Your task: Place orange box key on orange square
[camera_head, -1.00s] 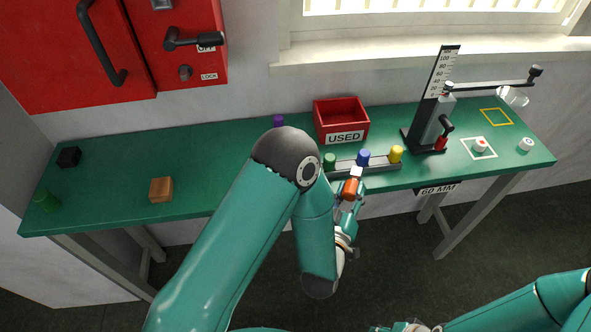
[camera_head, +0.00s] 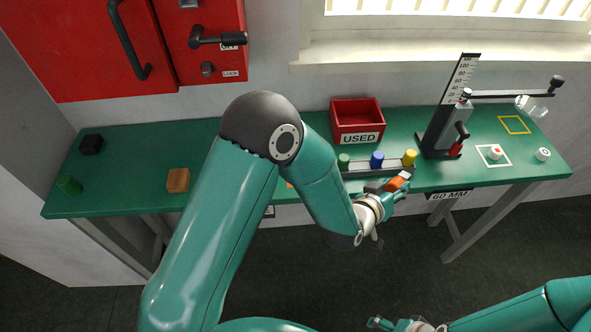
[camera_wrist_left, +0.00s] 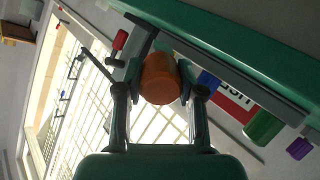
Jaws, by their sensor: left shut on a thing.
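The orange box key (camera_head: 398,182) is held in my left gripper (camera_head: 402,181), in front of the key rack. In the left wrist view the orange key (camera_wrist_left: 160,78) shows its round orange end between the two fingers of the left gripper (camera_wrist_left: 160,90). A yellow-orange square outline (camera_head: 514,125) is marked at the table's far right and is empty. A small orange patch (camera_head: 290,184) shows beside my left forearm, mostly hidden. My right gripper (camera_head: 378,322) is only partly in view at the bottom edge.
The rack holds green (camera_head: 344,161), blue (camera_head: 377,159) and yellow (camera_head: 409,158) keys. Behind is the red USED bin (camera_head: 357,137).

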